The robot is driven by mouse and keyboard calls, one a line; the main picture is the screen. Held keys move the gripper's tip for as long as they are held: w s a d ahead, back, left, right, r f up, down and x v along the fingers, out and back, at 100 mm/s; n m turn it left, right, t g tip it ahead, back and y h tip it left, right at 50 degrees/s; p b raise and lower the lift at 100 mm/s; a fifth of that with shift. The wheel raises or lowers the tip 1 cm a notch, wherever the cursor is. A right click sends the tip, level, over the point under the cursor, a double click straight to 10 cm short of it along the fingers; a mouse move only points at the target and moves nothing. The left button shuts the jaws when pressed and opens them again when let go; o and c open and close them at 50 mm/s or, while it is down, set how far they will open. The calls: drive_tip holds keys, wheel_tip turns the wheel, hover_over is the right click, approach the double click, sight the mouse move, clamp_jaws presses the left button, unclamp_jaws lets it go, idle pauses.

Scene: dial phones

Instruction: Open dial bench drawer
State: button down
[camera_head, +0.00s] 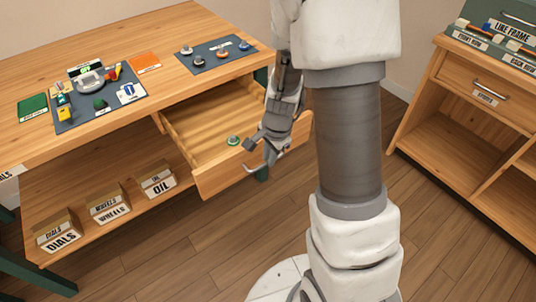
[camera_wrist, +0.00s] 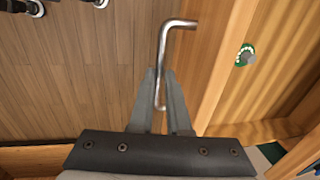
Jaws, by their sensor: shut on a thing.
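The dial bench (camera_head: 60,87) is a wooden workbench on the left in the head view. Its drawer (camera_head: 231,176) is pulled out well past the bench front. A green and white round dial (camera_head: 233,140) lies inside the drawer; it also shows in the wrist view (camera_wrist: 245,55). My gripper (camera_head: 257,151) is at the drawer front, with its fingers (camera_wrist: 161,95) closed around the metal bar handle (camera_wrist: 166,45). The handle's bent end reaches beyond the fingertips in the wrist view. Part of the drawer's right side is hidden behind my arm.
On the bench top are a dark mat (camera_head: 130,104) with a phone and small parts, and a second mat (camera_head: 212,54). Labelled boxes (camera_head: 110,210) stand on the lower shelf. A wooden cabinet (camera_head: 455,120) stands at right. The floor (camera_head: 180,250) between is clear.

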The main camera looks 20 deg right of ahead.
drive_tip(key=c, duration=0.9)
unclamp_jaws()
drive_tip(key=shift+r, duration=0.1)
drive_tip(key=s+r+p, duration=0.1)
drive_tip(key=r+p, duration=0.1)
drive_tip(key=r, duration=0.3)
drive_tip(key=s+r+p, duration=0.1)
drive_tip(key=r+p, duration=0.1)
drive_tip(key=r, duration=0.4)
drive_tip(key=s+d+r+p, duration=0.1)
drive_tip(key=r+p, duration=0.2)
drive_tip(key=r, duration=0.3)
drive_tip(key=s+a+r+n+t+p, duration=0.1)
drive_tip(key=s+r+n+p, duration=0.2)
drive_tip(key=r, duration=0.5)
drive_tip(key=s+a+r+n+t+p, duration=0.1)
drive_tip(key=s+r+n+p, duration=0.3)
drive_tip(key=r, duration=0.5)
drive_tip(key=s+a+r+n+t+p, duration=0.1)
drive_tip(key=s+a+r+n+p, duration=0.1)
drive_tip(key=s+r+n+p, duration=0.2)
drive_tip(key=shift+s+a+r+n+t+h, duration=0.15)
drive_tip(key=shift+s+r+n, duration=0.4)
drive_tip(key=shift+r, duration=0.3)
drive_tip(key=shift+s+d+r+n+t+h, duration=0.1)
drive_tip(key=shift+s+r+n, duration=0.45)
drive_tip(key=shift+r, duration=0.3)
drive_tip(key=shift+s+a+r+n+t+h, duration=0.15)
drive_tip(key=shift+s+r+n, duration=0.4)
drive_tip(key=shift+r, duration=0.3)
